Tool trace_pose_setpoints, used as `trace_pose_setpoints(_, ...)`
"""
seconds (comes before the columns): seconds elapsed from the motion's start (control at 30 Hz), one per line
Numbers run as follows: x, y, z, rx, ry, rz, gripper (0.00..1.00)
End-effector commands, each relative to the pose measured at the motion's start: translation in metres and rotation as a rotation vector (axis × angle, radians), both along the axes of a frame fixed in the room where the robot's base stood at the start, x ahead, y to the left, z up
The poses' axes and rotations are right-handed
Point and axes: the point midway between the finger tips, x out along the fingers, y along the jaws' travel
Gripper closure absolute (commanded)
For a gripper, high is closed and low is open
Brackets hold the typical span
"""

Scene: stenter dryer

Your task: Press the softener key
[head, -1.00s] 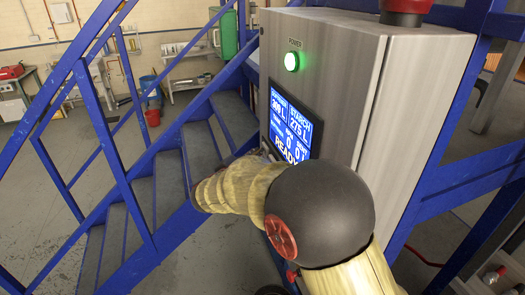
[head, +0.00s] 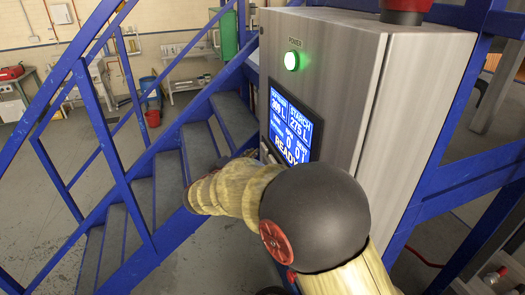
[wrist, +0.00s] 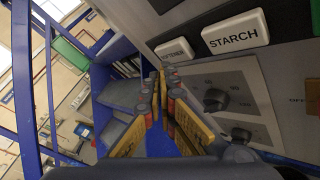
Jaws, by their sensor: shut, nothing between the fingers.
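The softener key (wrist: 175,50) is a white, rounded rectangular key on the grey panel in the upper middle of the wrist view. Its lettering is partly readable. My gripper (wrist: 164,72) is shut and empty. Its fingertips appear just below and left of the softener key in the picture; a gap or contact with it cannot be told. In the head view my own arm covers most of the gripper and the key area below the screen.
The larger white STARCH key (wrist: 234,32) sits right of the softener key. Black dials (wrist: 216,99) lie below. The cabinet (head: 340,85) carries a lit green lamp (head: 291,61) and a blue screen (head: 291,127) reading READY. Blue-railed stairs (head: 199,140) stand to the left.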

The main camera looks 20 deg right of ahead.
Motion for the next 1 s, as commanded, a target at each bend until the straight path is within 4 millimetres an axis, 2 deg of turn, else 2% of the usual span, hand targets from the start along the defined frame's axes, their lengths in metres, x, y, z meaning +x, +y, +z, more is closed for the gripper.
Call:
trace_pose_setpoints(0.33,0.000,0.004,0.000,0.000,0.000,0.001,1.00)
trace_pose_setpoints(0.8,0.000,0.044,0.000,-0.001,0.000,0.002,1.00)
trace_pose_setpoints(1.0,0.000,0.050,0.000,0.000,0.001,-0.001,1.00)
